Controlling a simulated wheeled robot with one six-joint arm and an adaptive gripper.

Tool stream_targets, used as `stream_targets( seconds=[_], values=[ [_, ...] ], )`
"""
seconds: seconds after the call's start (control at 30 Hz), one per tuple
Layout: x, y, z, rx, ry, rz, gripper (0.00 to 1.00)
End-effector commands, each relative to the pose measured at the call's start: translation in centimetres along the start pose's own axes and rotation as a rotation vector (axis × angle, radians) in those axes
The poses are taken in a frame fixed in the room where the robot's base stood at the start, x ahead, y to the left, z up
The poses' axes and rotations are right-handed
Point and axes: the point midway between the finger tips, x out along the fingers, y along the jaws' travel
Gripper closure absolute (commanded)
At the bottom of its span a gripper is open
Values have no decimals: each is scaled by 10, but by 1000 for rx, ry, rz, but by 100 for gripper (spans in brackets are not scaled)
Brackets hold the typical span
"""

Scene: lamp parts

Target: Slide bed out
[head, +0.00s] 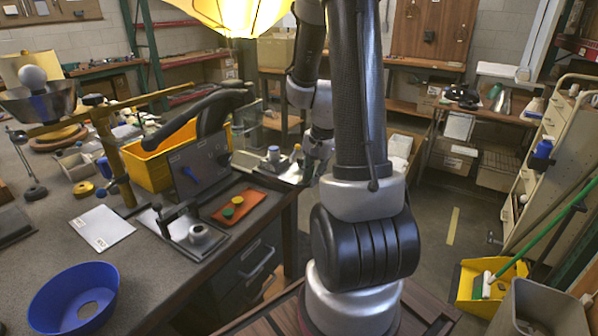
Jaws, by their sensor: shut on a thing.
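A flat, pale metal plate that looks like the bed (287,172) sticks out at the bench's right edge, beside a dark upright panel (200,160) with a blue lever. A small grey-blue cylinder (273,154) and a yellow-topped post (297,150) stand at the plate. My gripper (313,165) is at the right end of the plate, pointing down and shut on it. The fingertips are small and partly hidden by my own arm, so the exact grip point is unclear.
An orange tray (240,205) with green and yellow round pieces lies in front of the panel. A yellow bin (155,160) stands behind it, and a blue bowl (72,300) at the front left. The floor right of the bench is clear up to a yellow dustpan (485,285).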

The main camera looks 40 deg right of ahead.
Motion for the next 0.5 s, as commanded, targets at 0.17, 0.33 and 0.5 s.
stream_targets(
  seconds=[0.17,0.33,0.5],
  values=[
    [-1,15,4,1,-10,7,100],
    [-1,20,4,1,-12,9,100],
    [-1,20,3,0,-12,10,100]
  ],
)
